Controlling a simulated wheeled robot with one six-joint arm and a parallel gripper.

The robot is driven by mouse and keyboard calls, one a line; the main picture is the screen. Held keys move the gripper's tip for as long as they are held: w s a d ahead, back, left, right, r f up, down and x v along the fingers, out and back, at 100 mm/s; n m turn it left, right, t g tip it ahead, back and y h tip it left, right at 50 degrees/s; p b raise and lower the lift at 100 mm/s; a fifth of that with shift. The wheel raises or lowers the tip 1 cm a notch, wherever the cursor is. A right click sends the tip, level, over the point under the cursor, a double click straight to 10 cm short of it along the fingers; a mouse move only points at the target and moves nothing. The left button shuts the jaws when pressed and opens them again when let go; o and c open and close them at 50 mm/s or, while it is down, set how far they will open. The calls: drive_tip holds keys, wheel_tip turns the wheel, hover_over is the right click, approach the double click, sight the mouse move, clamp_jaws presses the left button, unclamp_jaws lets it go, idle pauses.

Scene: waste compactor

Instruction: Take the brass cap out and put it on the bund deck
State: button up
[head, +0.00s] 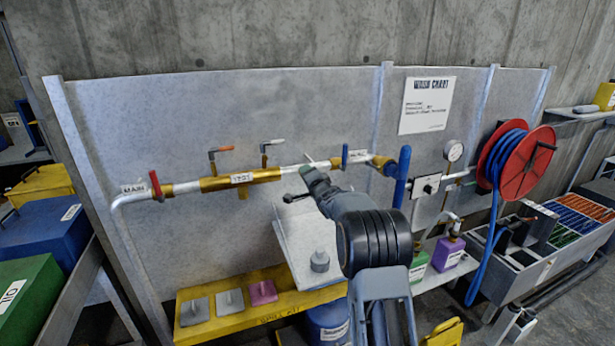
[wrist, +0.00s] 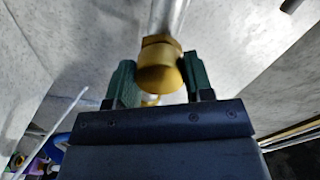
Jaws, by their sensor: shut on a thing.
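The brass cap (wrist: 158,68) sits at the end of a pale pipe (wrist: 168,18) in the wrist view. The green jaws of my gripper (wrist: 158,80) are on both sides of it, shut on it. In the head view my gripper (head: 308,174) is at the pale horizontal pipe, between the brass test section (head: 240,179) and the brass fitting (head: 381,163) near the blue handle. The cap is hidden there behind my gripper and arm. No deck is labelled as the bund deck; I cannot tell which surface it is.
A yellow spill kit shelf (head: 228,325) holds grey and pink blocks below. Red, orange and blue valve handles stick out along the pipe. A red hose reel (head: 527,163) and a bench with coloured compartments (head: 567,226) stand at the right. Blue and green boxes stand at the left.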

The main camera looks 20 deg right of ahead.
drive_tip(key=n+b, duration=0.2)
drive_tip(key=n, duration=0.1)
drive_tip(key=shift+f+b, duration=0.3)
drive_tip(key=shift+b, duration=0.05)
drive_tip(key=shift+r+n+b, duration=0.2)
drive_tip(key=shift+n+b, duration=0.25)
drive_tip(key=shift+n, duration=0.55)
drive_tip(key=shift+f+n+b, duration=0.2)
drive_tip(key=shift+n+b, duration=0.45)
drive_tip(key=shift+n, duration=0.15)
drive_tip(key=n+b, duration=0.1)
drive_tip(key=n, duration=0.2)
drive_tip(key=shift+r+n+b, duration=0.2)
drive_tip(key=shift+n+b, duration=0.1)
drive_tip(key=shift+b, duration=0.1)
drive_tip(key=o, duration=1.1)
drive_tip(key=shift+c, duration=0.2)
